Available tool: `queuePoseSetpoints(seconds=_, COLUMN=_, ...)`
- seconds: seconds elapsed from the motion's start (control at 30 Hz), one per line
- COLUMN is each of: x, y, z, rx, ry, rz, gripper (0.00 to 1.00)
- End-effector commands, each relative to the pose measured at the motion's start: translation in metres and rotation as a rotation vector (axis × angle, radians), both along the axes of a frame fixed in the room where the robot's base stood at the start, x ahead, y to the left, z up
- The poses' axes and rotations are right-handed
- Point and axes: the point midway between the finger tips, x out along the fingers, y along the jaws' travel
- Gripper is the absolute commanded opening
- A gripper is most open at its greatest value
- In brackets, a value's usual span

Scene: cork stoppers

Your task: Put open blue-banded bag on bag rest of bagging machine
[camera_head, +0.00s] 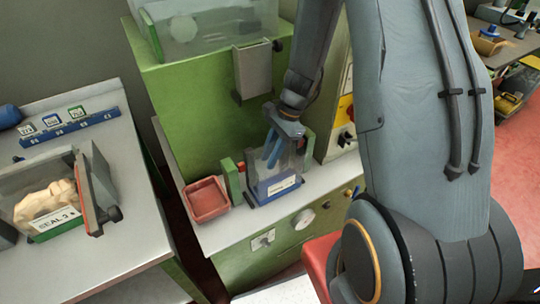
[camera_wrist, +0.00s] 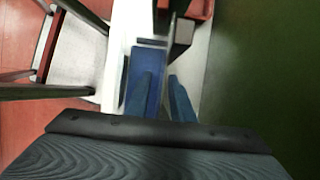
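The clear bag with a blue band (camera_head: 278,187) and a white label stands upright at the front of the green bagging machine (camera_head: 190,105), on the ledge between dark side pieces. The bag rest under it is mostly hidden. My gripper (camera_head: 272,155) points down at the bag's upper part, its blue fingers overlapping the clear film. In the wrist view, the two blue fingers of my gripper (camera_wrist: 161,80) stand apart with a gap between them. The blue band (camera_wrist: 139,68) lies beside and beyond the left finger. I cannot tell whether a finger touches the film.
A red tray (camera_head: 207,200) sits left of the bag on the machine ledge. A grey chute (camera_head: 253,68) hangs above. At left, a side table (camera_head: 135,235) holds a clear bag of pale stoppers (camera_head: 45,203) and a blue rack (camera_head: 70,128) of labelled cards.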

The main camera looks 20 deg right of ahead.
Motion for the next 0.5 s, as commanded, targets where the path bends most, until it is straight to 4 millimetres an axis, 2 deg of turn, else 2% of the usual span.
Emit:
queuePoseSetpoints(seconds=0.27, x=0.001, y=-0.002, z=0.007, rx=0.000, ry=-0.002, rz=-0.001, gripper=0.21)
queuePoseSetpoints(seconds=0.5, x=0.005, y=-0.017, z=0.042, rx=-0.001, ry=-0.005, rz=-0.001, gripper=0.21)
